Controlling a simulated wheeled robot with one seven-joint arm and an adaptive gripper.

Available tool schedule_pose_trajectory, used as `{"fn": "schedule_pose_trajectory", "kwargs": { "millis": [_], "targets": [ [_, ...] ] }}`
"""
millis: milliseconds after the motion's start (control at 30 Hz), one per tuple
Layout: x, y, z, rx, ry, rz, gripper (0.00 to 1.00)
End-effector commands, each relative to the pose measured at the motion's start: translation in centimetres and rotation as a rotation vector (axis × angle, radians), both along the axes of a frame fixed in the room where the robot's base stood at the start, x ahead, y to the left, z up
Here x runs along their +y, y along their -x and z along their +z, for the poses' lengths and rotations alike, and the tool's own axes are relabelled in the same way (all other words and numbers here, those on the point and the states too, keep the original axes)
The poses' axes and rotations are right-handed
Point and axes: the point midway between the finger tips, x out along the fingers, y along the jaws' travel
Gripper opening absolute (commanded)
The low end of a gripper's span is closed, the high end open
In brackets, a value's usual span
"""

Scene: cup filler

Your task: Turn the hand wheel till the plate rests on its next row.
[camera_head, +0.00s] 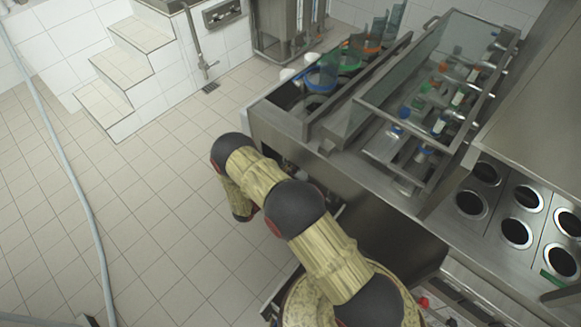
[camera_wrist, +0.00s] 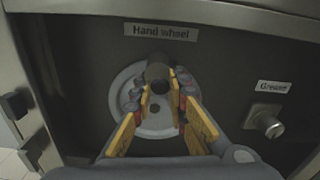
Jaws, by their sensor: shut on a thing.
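The hand wheel (camera_wrist: 130,78) is a pale round disc on a dark panel in the wrist view, below a label reading "Hand wheel" (camera_wrist: 161,32). Its dark handle knob (camera_wrist: 157,70) sticks out towards me near the upper middle of the disc. My gripper (camera_wrist: 160,90) has its yellow-padded fingers on either side of the handle and is shut on it. The fingers hide part of the wheel. In the head view my arm hides the wheel and gripper. A metal plate with rows of round dark holes (camera_head: 493,208) lies at the right; I cannot tell how its rows are seated.
A metal knob (camera_wrist: 264,121) with a small label stands right of the wheel. A glass-covered section (camera_head: 398,72) holds several coloured bottles. Stacked cups (camera_head: 323,76) stand behind it. Steps (camera_head: 128,57) are at the upper left. The tiled floor (camera_head: 110,215) is open, crossed by a hose (camera_head: 62,150).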

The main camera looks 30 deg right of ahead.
Motion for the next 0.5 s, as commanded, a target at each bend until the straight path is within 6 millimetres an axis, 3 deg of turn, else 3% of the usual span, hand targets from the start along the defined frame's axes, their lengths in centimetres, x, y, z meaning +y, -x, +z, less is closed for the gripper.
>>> {"fn": "schedule_pose_trajectory", "kwargs": {
  "millis": [500],
  "targets": [
    [-0.6, 1.6, -0.9, -0.393, -0.161, 0.0, 0.0]
  ]
}}
